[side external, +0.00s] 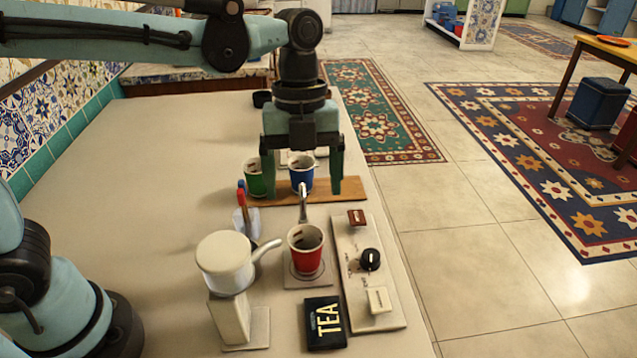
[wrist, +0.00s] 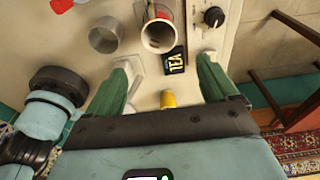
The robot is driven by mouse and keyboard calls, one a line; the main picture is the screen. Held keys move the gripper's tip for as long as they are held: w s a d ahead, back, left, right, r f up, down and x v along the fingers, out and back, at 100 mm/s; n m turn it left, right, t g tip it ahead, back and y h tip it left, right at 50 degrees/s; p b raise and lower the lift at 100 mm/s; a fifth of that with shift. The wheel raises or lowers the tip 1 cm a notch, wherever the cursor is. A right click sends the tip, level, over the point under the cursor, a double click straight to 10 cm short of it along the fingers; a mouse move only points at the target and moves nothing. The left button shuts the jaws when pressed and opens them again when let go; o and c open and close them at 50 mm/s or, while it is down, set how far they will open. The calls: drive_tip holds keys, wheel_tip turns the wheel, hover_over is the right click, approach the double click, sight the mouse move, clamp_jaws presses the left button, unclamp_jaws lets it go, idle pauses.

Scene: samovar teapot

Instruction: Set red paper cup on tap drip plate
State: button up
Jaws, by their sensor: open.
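The red paper cup (side external: 306,254) stands upright on the square drip plate (side external: 318,281) in the side view. A thin metal tap spout (side external: 303,205) shows just behind its rim. In the wrist view the cup's open mouth (wrist: 159,37) shows above the fingers, with a bit of red beside it. My gripper (side external: 302,190) is open and empty, with its fingers pointing down, apart from the red cup and behind it in the side view. In the wrist view its two green fingers (wrist: 168,80) are spread wide with nothing held between them.
A green cup (side external: 258,180) and a blue cup (side external: 301,172) stand on a wooden board behind. A white teapot (side external: 225,262) on a stand is left of the red cup. A TEA box (side external: 325,323) lies in front. A knob panel (side external: 390,315) is right. The table's left is clear.

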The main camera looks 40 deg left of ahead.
drive_tip(key=s+a+f+n+t, duration=0.1)
drive_tip(key=a+n+t, duration=0.3)
drive_tip(key=n, duration=0.9)
drive_tip(key=s+a+f+n+t+y, duration=0.1)
drive_tip(key=s+a+n+t, duration=0.2)
drive_tip(key=a+n, duration=0.6)
drive_tip(key=n+t, duration=0.1)
drive_tip(key=n, duration=0.4)
drive_tip(key=shift+s+a+f, duration=0.3)
drive_tip(key=shift+a, duration=0.05)
